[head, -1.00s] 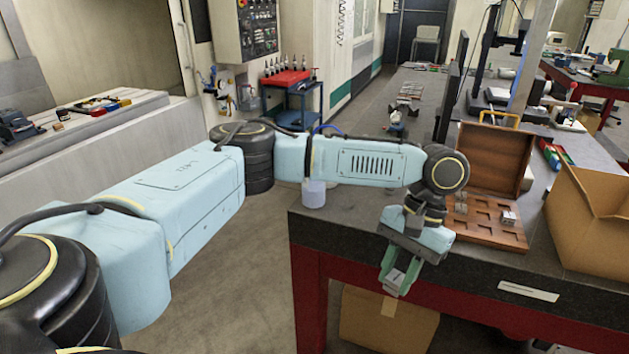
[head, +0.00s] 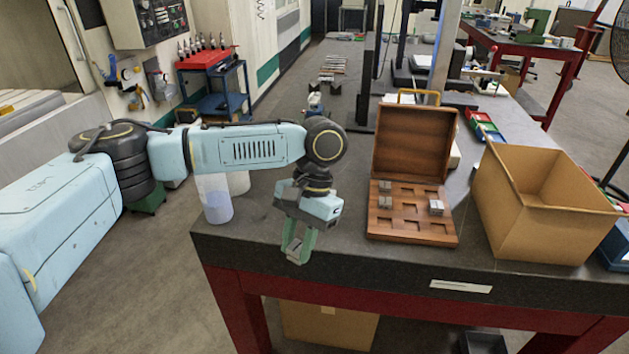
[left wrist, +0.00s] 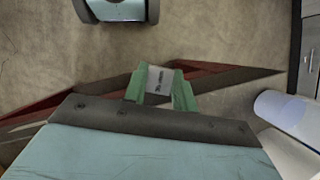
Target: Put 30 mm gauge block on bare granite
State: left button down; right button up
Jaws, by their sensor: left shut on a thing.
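My left gripper (head: 296,250) points down with its green fingers shut on a small grey metal block. The block (left wrist: 159,80) shows between the fingers in the left wrist view, with dark marking too small to read. The gripper is at the front edge of the dark granite top (head: 262,238), left of the wooden case; its height over the edge is unclear. The open case (head: 411,234) holds several small metal blocks, one of them (head: 436,207) at the right; other pockets are empty. My right gripper is not in view.
A cardboard box (head: 535,225) stands right of the case. A white and bluish cylinder (head: 217,206) is at the granite's left edge, behind my left arm. A white label (head: 461,286) is on the front edge. Bare granite shows between gripper and case.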

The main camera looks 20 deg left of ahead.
pick_arm(q)
jog(key=shift+s+a+f+m+y, duration=0.15)
jog(key=shift+f+m+y, duration=0.1)
jog(key=shift+m, duration=0.35)
jog(key=shift+s+a+f+m+y, duration=0.15)
jog(key=shift+f+m+y, duration=0.1)
jog(key=shift+m, duration=0.35)
notch_tip(320, 180, down, 2)
jog(key=s+a+f+m+t+y+p, duration=0.1)
jog(key=s+a+m+t+y+p, duration=0.15)
jog(key=m, duration=0.75)
jog(key=m+t+h+p, duration=0.35)
jog(key=m+t, duration=0.35)
jog(key=m, duration=1.1)
send_near(273, 212)
jog(key=shift+g, duration=0.25)
jog(key=w, duration=0.1)
jog(key=w+f, duration=0.1)
jog(key=w, duration=0.1)
jog(key=shift+w+a+f, duration=0.2)
jog(key=shift+w+a, duration=0.15)
jog(key=shift+w+f, duration=0.2)
jog(key=shift+f, duration=0.05)
jog(key=shift+f+m, duration=0.3)
jog(key=shift+f, duration=1.2)
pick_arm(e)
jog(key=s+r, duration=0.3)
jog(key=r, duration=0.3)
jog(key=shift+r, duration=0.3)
